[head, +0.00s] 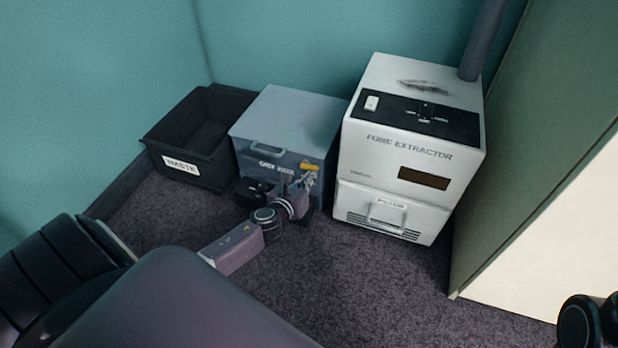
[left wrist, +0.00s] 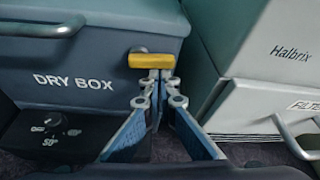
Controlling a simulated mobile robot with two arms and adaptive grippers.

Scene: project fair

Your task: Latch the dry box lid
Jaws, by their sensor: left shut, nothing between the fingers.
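The blue-grey dry box (head: 290,116) stands on the floor between a black bin and a white machine. Its front with the words DRY BOX (left wrist: 72,82) fills the left of the left wrist view. The lid looks down on the box, with a grey handle at its front. A yellow latch (left wrist: 152,61) lies level at the front's right end; it also shows in the head view (head: 309,166). My left gripper (left wrist: 160,82) is shut and empty, its tips at or just below the latch; contact is unclear. In the head view my left gripper (head: 307,182) partly covers the box front.
The black waste bin (head: 188,170) stands left of the box. The white fume extractor (head: 405,160) stands close on the right, with a handle low on its front. A black dial unit (left wrist: 50,135) sits low on the box front.

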